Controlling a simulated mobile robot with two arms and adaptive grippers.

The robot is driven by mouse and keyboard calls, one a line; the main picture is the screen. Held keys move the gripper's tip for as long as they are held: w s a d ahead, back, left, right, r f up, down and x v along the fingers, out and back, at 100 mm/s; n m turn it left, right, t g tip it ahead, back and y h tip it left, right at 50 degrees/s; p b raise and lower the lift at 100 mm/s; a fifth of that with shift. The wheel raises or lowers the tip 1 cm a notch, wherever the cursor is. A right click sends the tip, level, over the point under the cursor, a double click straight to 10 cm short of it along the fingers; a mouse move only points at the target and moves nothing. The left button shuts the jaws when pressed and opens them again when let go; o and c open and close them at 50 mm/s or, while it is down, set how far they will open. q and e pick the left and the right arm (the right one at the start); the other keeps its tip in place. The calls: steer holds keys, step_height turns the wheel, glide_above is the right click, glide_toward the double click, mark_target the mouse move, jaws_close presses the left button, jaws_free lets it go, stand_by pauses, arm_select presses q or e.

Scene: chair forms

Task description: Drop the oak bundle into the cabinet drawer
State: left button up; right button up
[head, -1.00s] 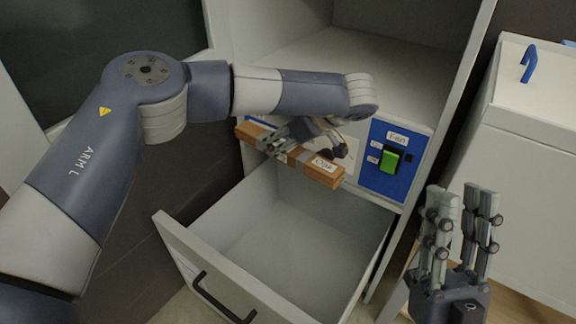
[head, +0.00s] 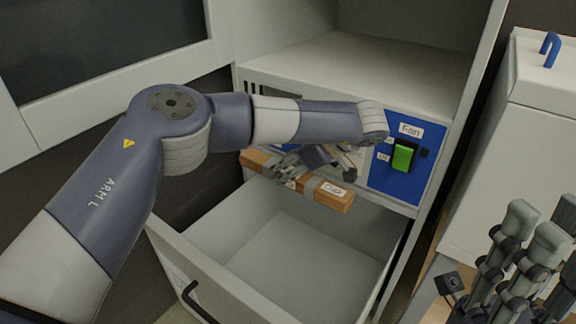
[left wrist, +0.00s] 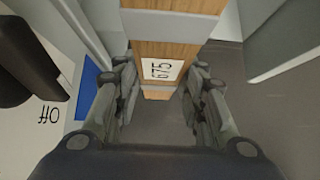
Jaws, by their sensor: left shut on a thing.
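The oak bundle (head: 332,195) is a long stack of brown wood with grey bands and a white label. My left gripper (head: 303,168) is shut around its middle and holds it tilted at the far side of the open cabinet drawer (head: 300,262). The exact height above the drawer is unclear. In the left wrist view the bundle (left wrist: 165,50) sits between both fingers of the left gripper (left wrist: 160,95). The drawer is pale grey, pulled out, and its visible floor is empty. My right gripper (head: 540,225) is at the lower right, fingers apart and empty, partly cut off.
A blue panel (head: 385,180) with a green Fan switch (head: 403,157) is right beside the bundle, on the cabinet front. An open shelf (head: 370,65) is above. A white box with a blue handle (head: 550,48) stands to the right. The drawer's black handle (head: 195,300) faces me.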

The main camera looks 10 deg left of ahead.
mark_target(288, 169)
arm_select(q)
steer(key=o, duration=1.3)
steer(key=shift+o, duration=0.2)
step_height(288, 169, up, 10)
